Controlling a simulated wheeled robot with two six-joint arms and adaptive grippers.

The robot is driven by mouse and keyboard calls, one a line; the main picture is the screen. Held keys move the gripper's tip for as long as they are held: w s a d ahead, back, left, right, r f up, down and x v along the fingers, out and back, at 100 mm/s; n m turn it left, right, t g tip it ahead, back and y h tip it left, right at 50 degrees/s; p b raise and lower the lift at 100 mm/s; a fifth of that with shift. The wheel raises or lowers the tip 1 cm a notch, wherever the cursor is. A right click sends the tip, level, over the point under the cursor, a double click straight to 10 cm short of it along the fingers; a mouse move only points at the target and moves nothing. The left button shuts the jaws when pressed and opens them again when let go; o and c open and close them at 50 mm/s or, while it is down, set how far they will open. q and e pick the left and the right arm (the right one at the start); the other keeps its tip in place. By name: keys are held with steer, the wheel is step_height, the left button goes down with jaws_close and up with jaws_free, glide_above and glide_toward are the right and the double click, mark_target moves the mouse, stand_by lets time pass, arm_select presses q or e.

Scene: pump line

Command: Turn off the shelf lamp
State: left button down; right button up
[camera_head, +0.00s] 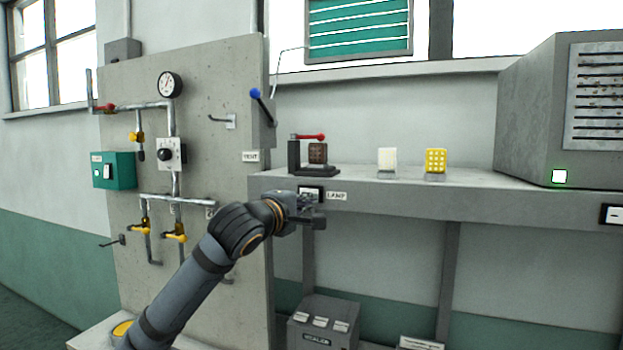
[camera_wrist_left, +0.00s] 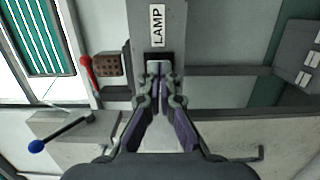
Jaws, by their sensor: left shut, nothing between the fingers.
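The lamp switch (camera_head: 311,193) is a small dark-framed plate on the front edge of the shelf, beside a white LAMP label (camera_head: 337,196). The label also shows in the left wrist view (camera_wrist_left: 157,25). My left gripper (camera_head: 306,205) is at the switch, with its fingers shut and empty. In the left wrist view the fingertips (camera_wrist_left: 160,70) are right at the switch plate (camera_wrist_left: 160,58) and cover part of it. I cannot tell whether they touch it. The switch's position is hidden. My right gripper is not in view.
On the shelf (camera_head: 470,203) stand a red-handled clamp device (camera_head: 310,153), a white block (camera_head: 387,158), a yellow block (camera_head: 435,160) and a large grey cabinet (camera_head: 530,110) with a lit green lamp (camera_head: 559,176). A blue-knobbed lever (camera_head: 262,105) juts from the pump panel (camera_head: 225,80).

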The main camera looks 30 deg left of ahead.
arm_select(q)
steer(key=shift+w+a+p, duration=0.1)
steer(key=shift+w+p, duration=0.3)
steer(key=shift+w, duration=0.45)
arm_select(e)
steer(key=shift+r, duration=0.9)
